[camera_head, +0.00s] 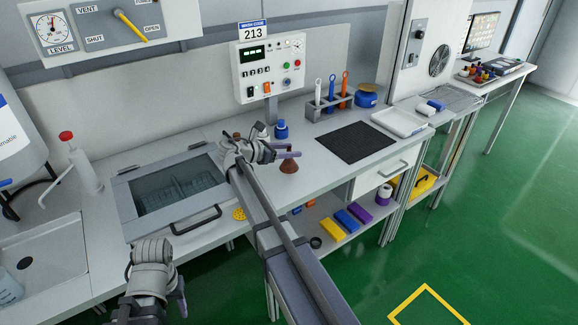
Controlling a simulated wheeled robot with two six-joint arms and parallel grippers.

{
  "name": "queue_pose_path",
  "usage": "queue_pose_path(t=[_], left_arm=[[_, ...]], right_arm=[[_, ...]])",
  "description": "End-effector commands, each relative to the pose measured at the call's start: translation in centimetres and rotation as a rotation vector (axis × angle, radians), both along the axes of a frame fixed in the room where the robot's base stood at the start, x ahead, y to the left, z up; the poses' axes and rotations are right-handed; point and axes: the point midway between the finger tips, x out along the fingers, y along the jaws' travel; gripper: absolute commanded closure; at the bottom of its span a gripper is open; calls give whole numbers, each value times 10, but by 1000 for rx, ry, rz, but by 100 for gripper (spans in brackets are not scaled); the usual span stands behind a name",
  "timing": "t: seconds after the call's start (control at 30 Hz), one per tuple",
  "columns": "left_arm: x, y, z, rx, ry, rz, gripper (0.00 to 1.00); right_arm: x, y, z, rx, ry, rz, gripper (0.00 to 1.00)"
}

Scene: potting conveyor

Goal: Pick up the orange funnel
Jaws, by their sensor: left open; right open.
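The funnel (289,167) is a small brownish-orange cone standing wide end down on the white bench, just right of the sunken basin. My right gripper (284,154) is open at the funnel's upper part, with a finger crossing in front of it in this view. I cannot tell whether it touches the funnel. My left gripper (180,298) is open and empty, low in front of the bench at the left, well away from the funnel.
A lidded basin (127,204) with a dark handle lies left of the funnel. A blue bottle (281,130) stands behind it. A black mat (355,142), a brush rack (330,108) and a blue tub (367,97) are to the right. Colored blocks lie on the lower shelf (331,238).

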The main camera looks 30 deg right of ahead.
Motion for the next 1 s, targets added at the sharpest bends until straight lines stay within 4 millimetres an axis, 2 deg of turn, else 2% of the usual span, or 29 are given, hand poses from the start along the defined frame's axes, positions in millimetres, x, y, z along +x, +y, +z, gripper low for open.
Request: queue_pose_path(t=[0.2, 0.7, 1.0], left_arm=[[0, 0, 0, 0, 0, 0, 50], [0, 0, 0, 0, 0, 0, 50], [0, 0, 0, 0, 0, 0, 50]], right_arm=[[0, -1, 0, 0, 0, 1, 45], [0, 0, 0, 0, 0, 0, 100], [0, 0, 0, 0, 0, 0, 100]])
